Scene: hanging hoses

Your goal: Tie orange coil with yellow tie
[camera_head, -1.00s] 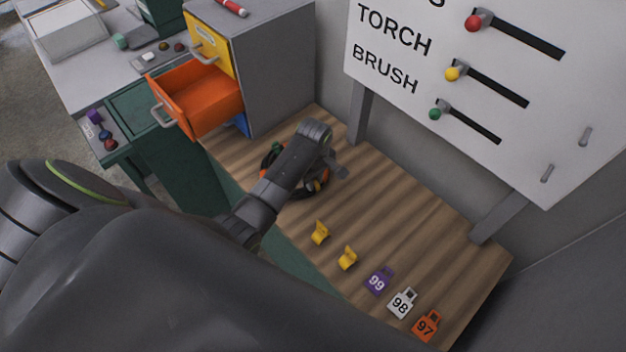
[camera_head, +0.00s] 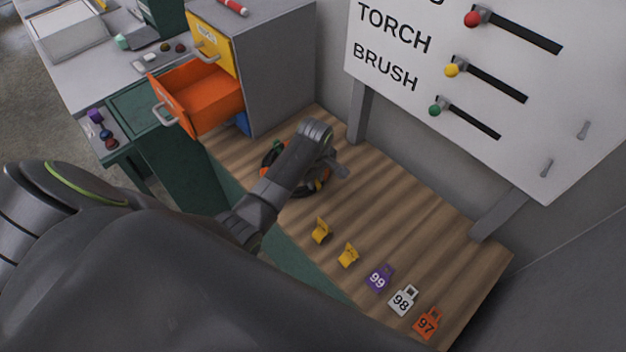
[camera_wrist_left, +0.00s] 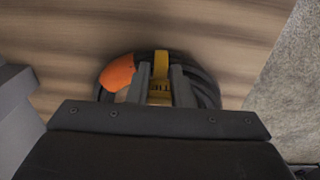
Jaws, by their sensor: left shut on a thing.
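The coil (camera_head: 268,160) lies on the wooden bench top, a dark ring with orange on it, partly hidden under my left arm. In the left wrist view it is a black hose coil (camera_wrist_left: 207,88) with an orange part (camera_wrist_left: 117,73) left of the fingers. My left gripper (camera_head: 322,180) is down at the coil; in the wrist view its fingers (camera_wrist_left: 160,72) are shut on a yellow tie (camera_wrist_left: 161,60) with dark lettering. The tie stands against the coil's hoses; whether it goes around them is hidden. My right gripper is not in view.
Two more yellow ties (camera_head: 321,231) (camera_head: 347,256) lie on the bench, with tags 99 (camera_head: 379,278), 98 (camera_head: 403,299) and 97 (camera_head: 428,323) beyond. An open orange drawer (camera_head: 205,100) sticks out at the left. A labelled board (camera_head: 480,100) stands behind.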

